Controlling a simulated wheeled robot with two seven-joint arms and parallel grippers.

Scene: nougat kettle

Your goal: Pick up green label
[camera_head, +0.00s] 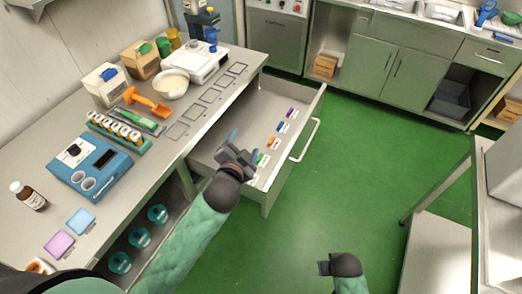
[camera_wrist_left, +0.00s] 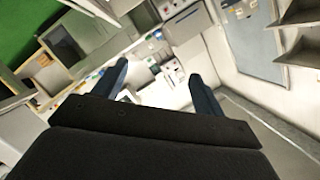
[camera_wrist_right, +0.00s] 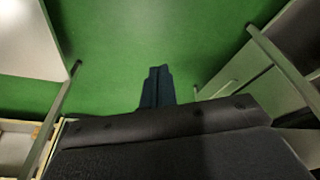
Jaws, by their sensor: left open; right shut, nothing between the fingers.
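The green label (camera_head: 262,159) lies in the open drawer (camera_head: 233,126), near the drawer's front end and in a row with purple (camera_head: 291,112), blue (camera_head: 282,127) and orange (camera_head: 273,142) labels. My left gripper (camera_head: 243,146) is over the drawer, just left of the green label. Its two fingers are apart in the left wrist view (camera_wrist_left: 160,85), with nothing held between them. The gripper partly covers the near end of the label row. My right gripper (camera_head: 322,267) is low over the green floor at the right. Its fingers are together and empty in the right wrist view (camera_wrist_right: 157,88).
The worktop (camera_head: 117,204) at the left carries a blue device (camera_head: 90,167), a tube rack (camera_head: 118,133), a white bowl (camera_head: 171,84), an orange scoop (camera_head: 147,102) and boxes. The drawer handle (camera_head: 305,140) sticks out to the right. The floor (camera_head: 350,170) is clear; a pale table (camera_head: 440,250) stands at right.

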